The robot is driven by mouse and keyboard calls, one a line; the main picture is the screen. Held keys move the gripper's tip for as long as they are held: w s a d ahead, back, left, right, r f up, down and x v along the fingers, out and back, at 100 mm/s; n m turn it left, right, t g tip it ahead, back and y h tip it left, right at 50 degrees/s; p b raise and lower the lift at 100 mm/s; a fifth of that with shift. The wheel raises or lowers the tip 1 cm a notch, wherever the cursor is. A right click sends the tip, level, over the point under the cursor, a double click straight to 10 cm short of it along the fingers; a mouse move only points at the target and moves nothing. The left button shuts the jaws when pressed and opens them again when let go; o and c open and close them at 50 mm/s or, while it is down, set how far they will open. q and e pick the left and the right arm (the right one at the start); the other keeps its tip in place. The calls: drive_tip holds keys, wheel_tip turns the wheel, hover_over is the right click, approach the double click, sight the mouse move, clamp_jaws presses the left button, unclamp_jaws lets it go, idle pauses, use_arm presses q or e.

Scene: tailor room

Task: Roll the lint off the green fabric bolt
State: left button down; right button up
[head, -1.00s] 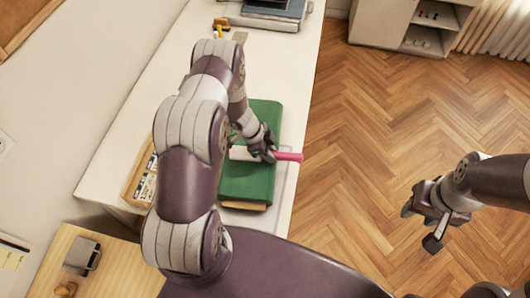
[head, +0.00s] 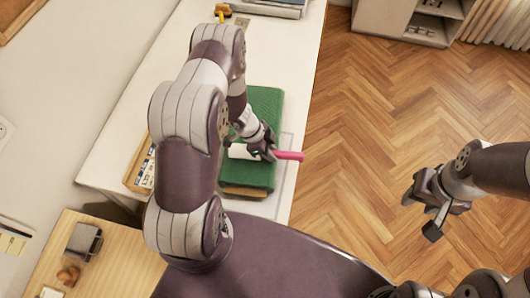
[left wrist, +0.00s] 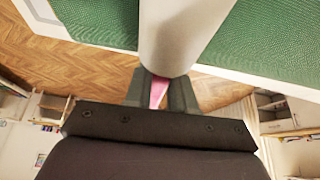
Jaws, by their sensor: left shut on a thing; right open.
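The green fabric bolt (head: 262,120) lies on the white table, and my left forearm hides part of its left side. In the left wrist view the white cylinder (left wrist: 180,35) stands before the green cloth (left wrist: 265,35), with the pink handle between the fingers (left wrist: 165,92). My right gripper (head: 424,210) is open and empty above the floor. No lint can be made out.
The white table (head: 140,110) holds a wooden box (head: 138,172) at left and books (head: 270,8) at the far end. The herringbone floor (head: 390,110) is clear.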

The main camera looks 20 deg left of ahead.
sight(267, 183)
use_arm(q)
drive_tip(key=shift+f, duration=0.1)
drive_tip(key=shift+s+d, duration=0.25)
drive_tip(key=shift+s, duration=0.45)
drive_tip(key=shift+s+d, duration=0.2)
drive_tip(key=shift+s, duration=0.5)
drive_tip(key=shift+s, duration=0.1)
drive_tip(key=shift+s+d+b, duration=0.25)
drive_tip(key=shift+s+b, duration=0.2)
drive_tip(key=shift+s, duration=0.2)
drive_tip(key=shift+s+d, duration=0.2)
drive_tip(key=shift+s, duration=0.5)
drive_tip(key=shift+s+d+b, duration=0.2)
drive_tip(key=shift+s+b, duration=0.15)
drive_tip(key=shift+s, duration=0.25)
drive_tip(key=shift+s+d, duration=0.3)
drive_tip(key=shift+s, duration=0.55)
